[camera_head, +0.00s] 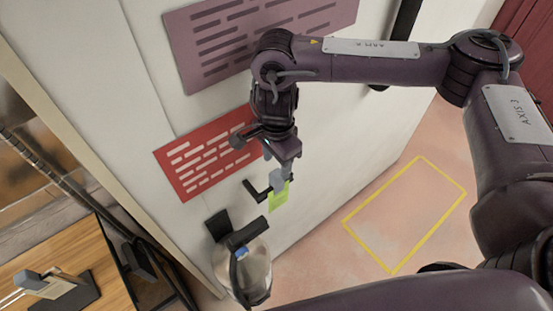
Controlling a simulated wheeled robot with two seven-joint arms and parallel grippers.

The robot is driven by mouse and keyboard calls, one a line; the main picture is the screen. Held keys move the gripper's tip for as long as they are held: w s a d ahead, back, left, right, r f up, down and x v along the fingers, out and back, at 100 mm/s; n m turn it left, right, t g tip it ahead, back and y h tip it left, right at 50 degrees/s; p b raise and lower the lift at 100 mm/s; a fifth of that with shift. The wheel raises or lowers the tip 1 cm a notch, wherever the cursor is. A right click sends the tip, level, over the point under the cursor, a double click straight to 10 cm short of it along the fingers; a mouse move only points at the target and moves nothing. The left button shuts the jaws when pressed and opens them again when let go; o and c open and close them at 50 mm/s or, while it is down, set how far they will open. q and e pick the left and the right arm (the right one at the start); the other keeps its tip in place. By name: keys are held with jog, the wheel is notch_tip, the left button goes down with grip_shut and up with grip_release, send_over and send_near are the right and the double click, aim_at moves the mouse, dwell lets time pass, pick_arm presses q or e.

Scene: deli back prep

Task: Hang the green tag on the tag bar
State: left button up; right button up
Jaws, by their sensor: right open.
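The green tag (279,198) is a small bright yellow-green piece at the black tag bar (256,191), which sticks out from the white wall panel. My right gripper (281,177) is open, with its grey fingertips right at the top of the tag. The fingertips hide the tag's upper edge and the end of the bar, so I cannot tell whether the tag is around the bar or only beside it. My left gripper is not in view.
A red sign (205,160) and a mauve sign (215,50) are on the wall. A clear rounded container (247,272) on a black mount is just below the bar. A wooden counter (60,250) stands at lower left. The yellow-outlined floor area (405,215) is clear.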

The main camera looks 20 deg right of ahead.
jog(key=shift+r+p, duration=1.2)
jog(key=shift+r, duration=0.3)
notch_tip(320, 180, up, 8)
jog(key=b, duration=0.1)
jog(key=shift+f, duration=0.15)
